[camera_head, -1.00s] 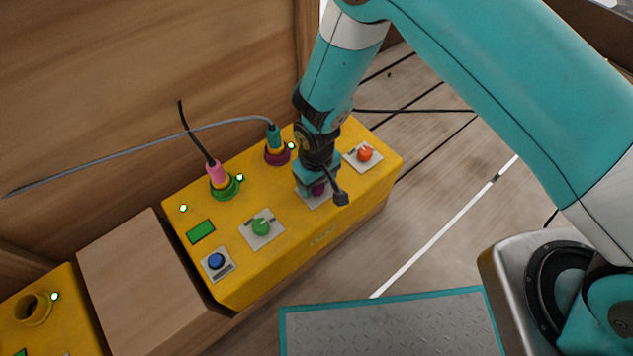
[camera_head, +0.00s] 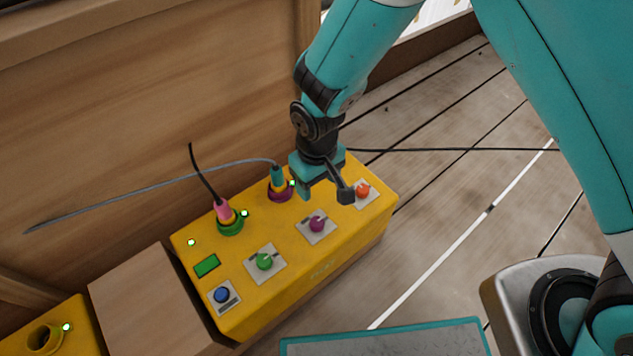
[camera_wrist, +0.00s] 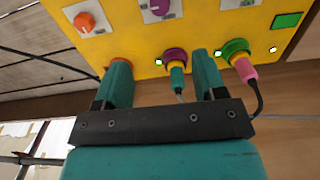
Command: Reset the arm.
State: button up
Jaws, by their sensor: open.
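My gripper (camera_wrist: 163,85) is open and empty, with its two teal fingers apart in the wrist view. In the head view my gripper (camera_head: 318,185) hangs above the back right part of the yellow control box (camera_head: 330,255). The box top carries a purple knob (camera_head: 317,224), a green knob (camera_head: 264,261), an orange knob (camera_head: 362,191) and a blue button (camera_head: 221,295). A teal plug (camera_head: 278,174) sits in a purple socket and a pink plug (camera_head: 224,211) sits in a green socket. Small green lights glow beside both sockets.
A wooden wall (camera_head: 130,130) stands behind the box. A wooden block (camera_head: 150,305) and a second yellow box (camera_head: 80,335) with an open socket are at the left. Grey and black cables rise from the plugs. The plank floor (camera_head: 440,230) at the right is mostly clear.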

dwell(0.3)
notch_tip(320, 180, up, 11)
jog(key=s+d+y, duration=0.1)
jog(key=d, duration=0.2)
jog(key=s+d+r+y, duration=0.2)
jog(key=s+d+r, duration=0.2)
jog(key=s+r, duration=0.45)
jog(key=s+d+r+y, duration=0.1)
jog(key=s+d+r, duration=0.4)
jog(key=s+r, duration=0.3)
notch_tip(320, 180, up, 31)
jog(key=w+p, duration=0.1)
jog(key=p, duration=3)
jog(key=shift+w+a+r, duration=0.2)
jog(key=shift+a, duration=0.1)
